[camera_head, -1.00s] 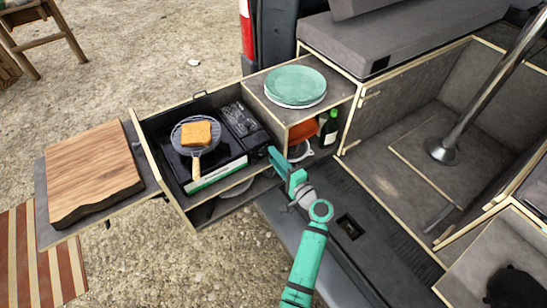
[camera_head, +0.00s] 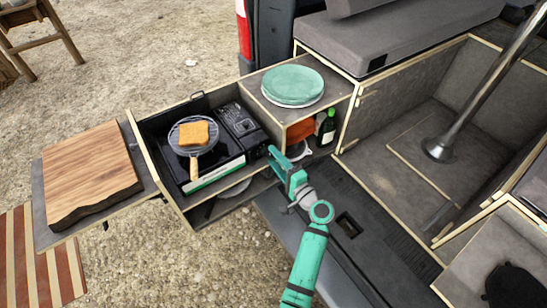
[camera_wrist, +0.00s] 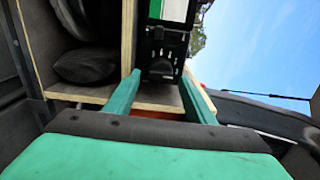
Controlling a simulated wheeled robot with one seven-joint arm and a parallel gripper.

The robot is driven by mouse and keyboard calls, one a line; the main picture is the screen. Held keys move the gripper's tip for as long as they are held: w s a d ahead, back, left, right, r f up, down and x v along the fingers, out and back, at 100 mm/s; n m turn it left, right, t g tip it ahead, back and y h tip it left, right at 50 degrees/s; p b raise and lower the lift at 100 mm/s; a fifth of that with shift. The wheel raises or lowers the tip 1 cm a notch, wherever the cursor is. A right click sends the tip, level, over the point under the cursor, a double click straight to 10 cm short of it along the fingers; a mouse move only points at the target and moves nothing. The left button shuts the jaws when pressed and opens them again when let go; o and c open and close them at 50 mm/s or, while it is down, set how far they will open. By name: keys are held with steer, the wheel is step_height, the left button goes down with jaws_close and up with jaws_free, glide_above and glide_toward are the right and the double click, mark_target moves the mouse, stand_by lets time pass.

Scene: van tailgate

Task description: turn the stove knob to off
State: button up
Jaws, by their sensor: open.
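The camping stove (camera_head: 215,168) sits in the pulled-out drawer, with a round grill and a slice of toast (camera_head: 194,133) on it. In the wrist view, the stove's dark end panel with a black knob (camera_wrist: 161,70) is just beyond my fingertips, between them in the picture. I cannot read the knob's setting. In the head view the knob is not clear. My gripper (camera_head: 272,152) is at the right end of the stove, pointing at it. Its two green fingers (camera_wrist: 160,82) are apart, with nothing gripped between them. I cannot tell whether they touch the knob.
A shelf with stacked green plates (camera_head: 293,86) stands right behind the stove, with a green bottle (camera_head: 328,127) below. The drawer's wooden edge (camera_head: 165,185) borders the stove. A wooden board (camera_head: 88,172) lies left. The van floor (camera_head: 345,185) beneath my arm is mostly clear.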

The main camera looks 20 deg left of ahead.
steer(key=v, duration=1)
steer(key=shift+s, duration=0.1)
